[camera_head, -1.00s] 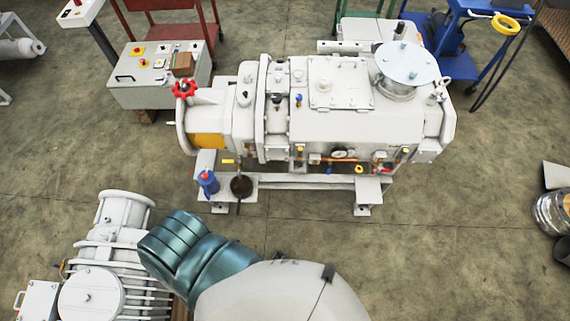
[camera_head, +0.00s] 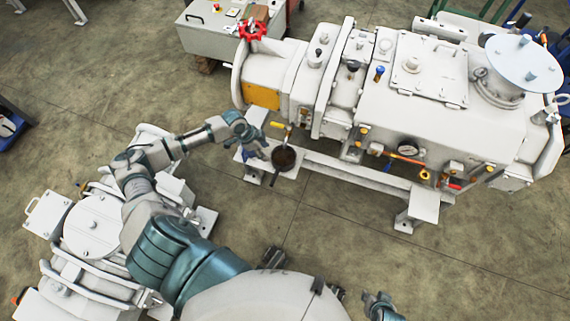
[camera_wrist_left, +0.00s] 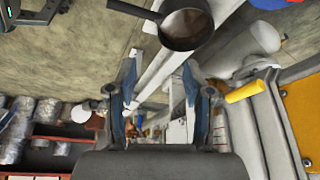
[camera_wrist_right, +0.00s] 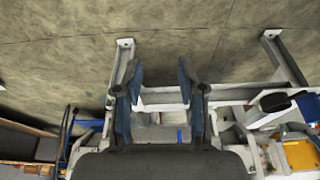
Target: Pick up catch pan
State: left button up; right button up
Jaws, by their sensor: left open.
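The catch pan (camera_head: 285,157) is a small round dark pan with a brownish inside and a short handle. It sits by the left foot of the white vacuum machine, under a yellow-handled valve. In the left wrist view the pan (camera_wrist_left: 187,22) is at the top, beyond the fingertips. My left gripper (camera_head: 258,148) is just left of the pan in the head view. Its fingers (camera_wrist_left: 160,65) are apart and empty, not touching the pan. My right gripper (camera_head: 380,306) shows only partly at the bottom edge; in its wrist view the fingers (camera_wrist_right: 160,72) are apart and empty.
The large white vacuum machine (camera_head: 400,130) stands right behind the pan, with a base rail (camera_head: 350,175) to its right. A second, smaller pump (camera_head: 90,225) lies under my left arm. A grey control box (camera_head: 215,35) is at the back. The floor in front of the rail is clear.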

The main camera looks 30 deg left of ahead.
pick_arm(q)
jog(key=b, duration=0.2)
send_near(278, 168)
jog(key=w+f, duration=0.1)
jog(key=f, duration=0.1)
jog(key=d+f, duration=0.1)
jog(key=w+d+f+b, duration=0.1)
jog(key=f, duration=0.1)
jog(key=shift+w+d, duration=0.1)
jog(key=shift+d, duration=0.1)
jog(key=shift+w+d+f+b, duration=0.1)
jog(key=shift+d+f+b, duration=0.25)
jog(key=shift+f, duration=0.15)
jog(key=b+x, duration=0.1)
jog(key=x, duration=0.3)
jog(key=shift+a+f, duration=0.1)
jog(key=shift+f, duration=0.2)
pick_arm(e)
jog(key=w+a+r+t+y, duration=0.1)
jog(key=w+a+r+t, duration=0.2)
jog(key=w, duration=0.4)
jog(key=w+a+r+t+y, duration=0.1)
jog(key=w+a+r+t, duration=0.2)
jog(key=w+r+t, duration=0.2)
jog(key=w+t, duration=0.2)
jog(key=shift+w+r+t+y, duration=0.2)
jog(key=shift+w+t+y, duration=0.05)
jog(key=shift+t+y, duration=0.05)
